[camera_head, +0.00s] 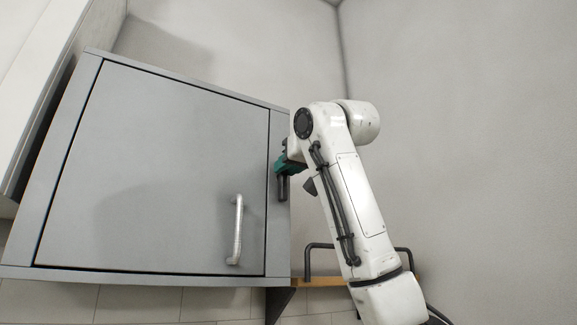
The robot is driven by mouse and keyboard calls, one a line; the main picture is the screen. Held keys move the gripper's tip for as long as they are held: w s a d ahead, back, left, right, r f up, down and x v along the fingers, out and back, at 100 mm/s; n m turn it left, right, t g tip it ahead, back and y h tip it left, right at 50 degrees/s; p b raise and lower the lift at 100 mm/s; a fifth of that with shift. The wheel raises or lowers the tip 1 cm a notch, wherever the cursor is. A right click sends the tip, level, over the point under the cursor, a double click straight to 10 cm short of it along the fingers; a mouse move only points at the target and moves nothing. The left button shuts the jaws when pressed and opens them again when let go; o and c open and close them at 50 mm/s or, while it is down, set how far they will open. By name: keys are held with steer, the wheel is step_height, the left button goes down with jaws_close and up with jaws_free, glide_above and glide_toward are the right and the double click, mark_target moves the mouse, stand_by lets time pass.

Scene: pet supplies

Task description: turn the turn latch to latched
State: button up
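A grey cabinet (165,165) with a closed-looking flat door fills the left of the head view. The door has a pale vertical bar handle (237,230) near its lower right. My gripper (282,188), teal and dark, is at the narrow frame strip along the door's right edge, above and to the right of the handle. My white arm covers the area to its right. I cannot make out the turn latch apart from the gripper, so its angle is hidden. Whether the fingers are open or shut, or touch anything, does not show.
A wooden ledge (322,283) with a black bar (307,262) lies below and right of the cabinet, behind my arm. A white panel (30,75) stands at the far left. Bare wall is to the right.

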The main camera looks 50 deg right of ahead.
jaws_close()
steer(key=shift+s+d+f+m+p, duration=0.1)
steer(key=shift+d+f+m+p, duration=0.25)
steer(key=shift+m+p, duration=1.7)
steer(key=shift+s+d+f+m+p, duration=0.1)
steer(key=shift+d+f+m, duration=0.2)
steer(key=shift+m, duration=3.65)
steer(key=shift+s+d+f+m+p, duration=0.1)
steer(key=shift+d+f+m+p, duration=0.25)
steer(key=shift+m+p, duration=1.7)
steer(key=shift+f+m+b, duration=0.1)
steer(key=shift+m+b, duration=0.85)
steer(key=shift+m, duration=0.1)
steer(key=shift+o, duration=2)
jaws_free()
steer(key=shift+s, duration=0.1)
